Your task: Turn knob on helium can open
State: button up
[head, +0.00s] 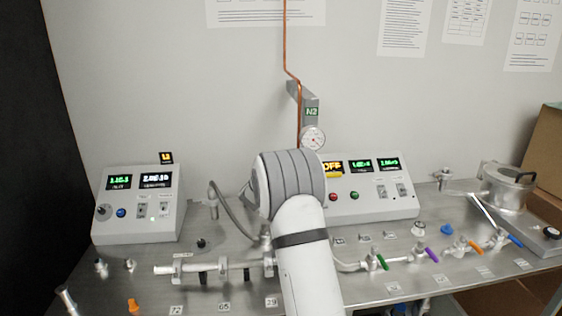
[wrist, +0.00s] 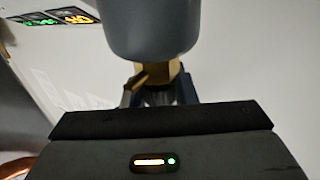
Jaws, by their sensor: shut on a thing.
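In the wrist view, a rounded grey can (wrist: 150,30), which looks like the helium can, fills the top middle. A brass fitting (wrist: 168,72) sits at its end. My gripper (wrist: 160,92) is right at this fitting, with one dark finger on either side. It is shut on a small greyish part just below the brass, which appears to be the knob. That part is mostly hidden behind the gripper body. In the head view, my arm covers the middle of the bench, and neither the gripper nor the can shows.
A metal bench (head: 220,255) carries a left control box (head: 135,210), a right control box (head: 375,205) and a line of valves with coloured handles (head: 432,255). A round metal chamber (head: 507,185) stands at the right. A gauge (head: 313,138) hangs on the copper pipe (head: 287,50).

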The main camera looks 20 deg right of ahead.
jog(key=m+g+h+p, duration=0.1)
jog(key=m+g, duration=0.1)
jog(key=m+g+h+p, duration=0.1)
jog(key=g+h+p, duration=0.1)
jog(key=g, duration=0.1)
jog(key=m+g+h+p, duration=0.1)
jog(key=m+g, duration=0.1)
jog(key=shift+s+d+r+m+g, duration=0.1)
jog(key=shift+s+d+m+g, duration=0.1)
jog(key=shift+s+m+g, duration=0.1)
jog(key=m+g, duration=0.1)
jog(key=m+g+p, duration=0.1)
jog(key=g, duration=0.1)
jog(key=m+g+h, duration=0.1)
jog(key=g, duration=0.1)
jog(key=shift+s+d+p, duration=0.1)
jog(key=shift+s+p, duration=0.2)
jog(key=shift+p, duration=0.1)
jog(key=shift+s+m+g, duration=0.2)
jog(key=shift+m+g, duration=1)
jog(key=shift+g, duration=0.5)
jog(key=shift+s+m+g+p, duration=0.1)
jog(key=shift+m+g+p, duration=0.2)
jog(key=shift+g, duration=0.1)
jog(key=o, duration=0.8)
jog(key=shift+o, duration=1)
